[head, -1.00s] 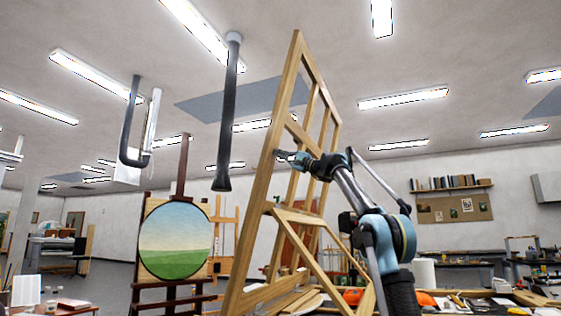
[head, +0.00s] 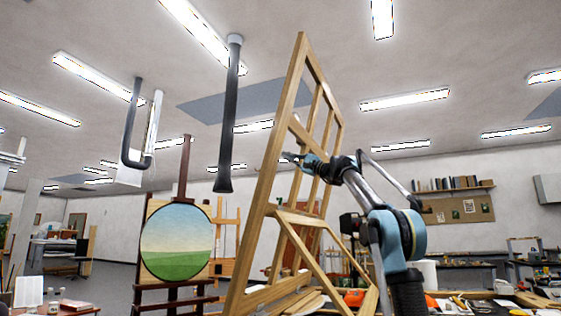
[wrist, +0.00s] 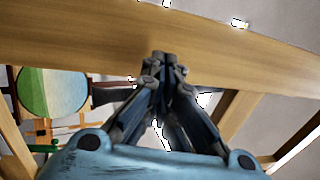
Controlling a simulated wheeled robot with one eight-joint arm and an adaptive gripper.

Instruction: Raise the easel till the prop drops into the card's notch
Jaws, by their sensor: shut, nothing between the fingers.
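The easel (head: 259,205) is a tall pale wooden frame with crossbars, leaning in the middle of the head view. A slanting wooden strut frame (head: 345,252) low on its right side looks like the prop; its foot is not clear. I cannot make out the card or its notch. My gripper (head: 286,158) is shut and empty, at the easel's frame about halfway up. In the wrist view my gripper (wrist: 165,56) has its closed tips against or just under a broad wooden bar of the easel (wrist: 80,38); contact is hard to tell.
A round landscape painting (head: 175,242) stands on a dark easel to the left. A black extraction pipe (head: 229,120) hangs from the ceiling just left of the easel. A cluttered bench with tools (head: 490,303) lies low at right.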

